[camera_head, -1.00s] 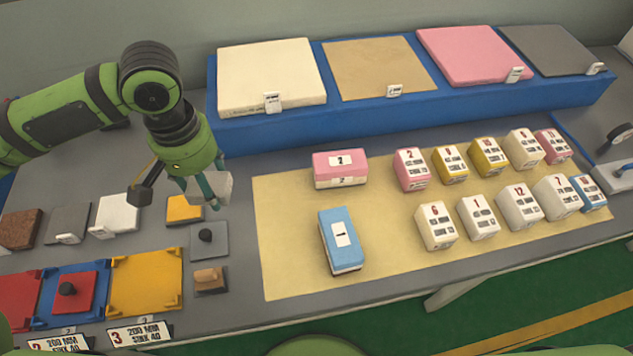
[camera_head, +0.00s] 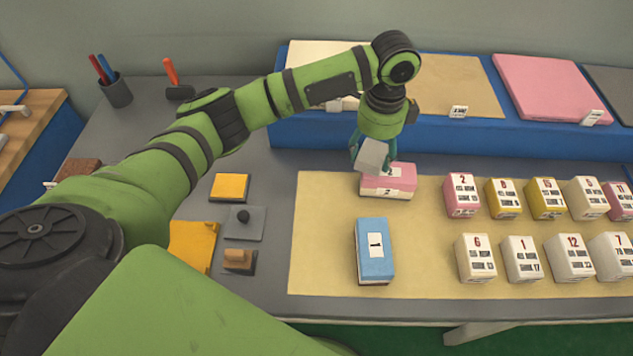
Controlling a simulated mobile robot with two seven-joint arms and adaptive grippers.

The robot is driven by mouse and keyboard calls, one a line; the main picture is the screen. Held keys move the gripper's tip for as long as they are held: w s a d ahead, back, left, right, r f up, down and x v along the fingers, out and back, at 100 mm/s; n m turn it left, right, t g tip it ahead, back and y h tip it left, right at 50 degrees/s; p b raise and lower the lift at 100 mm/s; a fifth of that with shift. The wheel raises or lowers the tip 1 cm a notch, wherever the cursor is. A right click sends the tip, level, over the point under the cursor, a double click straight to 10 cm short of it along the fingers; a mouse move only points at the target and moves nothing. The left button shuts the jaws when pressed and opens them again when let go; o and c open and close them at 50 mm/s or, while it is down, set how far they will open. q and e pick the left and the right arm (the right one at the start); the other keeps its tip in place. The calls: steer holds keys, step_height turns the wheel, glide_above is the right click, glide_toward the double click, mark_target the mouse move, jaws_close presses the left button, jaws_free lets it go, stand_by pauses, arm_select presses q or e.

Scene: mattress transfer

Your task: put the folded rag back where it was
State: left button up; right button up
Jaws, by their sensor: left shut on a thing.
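My left gripper (camera_head: 373,150) is shut on a pale grey, block-shaped thing (camera_head: 372,156), which looks like the folded rag. It holds this tilted, in front of the blue raised shelf. In the picture the rag overlaps the left part of the pink block (camera_head: 401,181) labelled 2; I cannot tell whether they touch. A blue block (camera_head: 375,250) labelled 1 lies nearer on the tan mat (camera_head: 325,225). My right gripper is not in view.
The blue shelf (camera_head: 310,131) bears wide pads, including a pink one (camera_head: 545,88). Several numbered small blocks stand in two rows at right. A yellow pad (camera_head: 230,187), a grey plate (camera_head: 243,226) with a black knob and a pen cup (camera_head: 115,89) are at left.

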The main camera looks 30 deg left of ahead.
arm_select(q)
steer(key=p, duration=0.4)
glide_above(316, 184)
step_height(316, 184, down, 7)
steer(key=shift+d+r, duration=0.1)
step_height(316, 184, down, 4)
steer(key=shift+r+p, duration=0.1)
steer(key=shift+p, duration=0.55)
steer(key=shift+f, duration=0.25)
steer(key=shift+f, duration=0.15)
steer(key=o, duration=1.1)
